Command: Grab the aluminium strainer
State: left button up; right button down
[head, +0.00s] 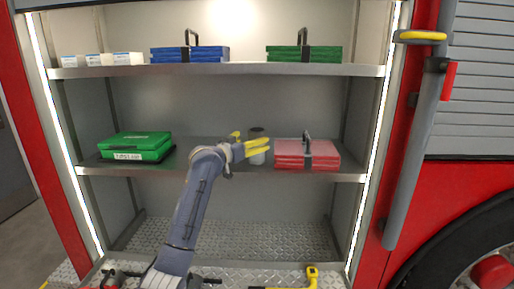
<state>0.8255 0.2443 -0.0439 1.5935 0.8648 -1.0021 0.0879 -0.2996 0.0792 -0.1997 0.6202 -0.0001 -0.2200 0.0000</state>
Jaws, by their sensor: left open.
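The likely aluminium strainer is a small grey cylinder (257,132) standing upright on the middle shelf, left of the red cases. My left gripper (253,145) has yellow fingers and is open. It reaches up from below, and its fingers cross in front of the cylinder's middle, hiding part of it. I cannot tell whether the fingers touch it.
The middle shelf (220,171) also holds a green first aid case (136,145) at left and stacked red cases (307,154) close on the right. Blue cases (190,54), green cases (303,54) and white boxes (128,58) stand on the upper shelf. A yellow-handled tool (312,273) lies below.

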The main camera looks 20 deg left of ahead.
pick_arm(q)
jog(key=shift+a+x, duration=0.2)
jog(key=shift+x, duration=2.3)
jog(key=shift+f, duration=0.15)
jog(key=c, duration=1.7)
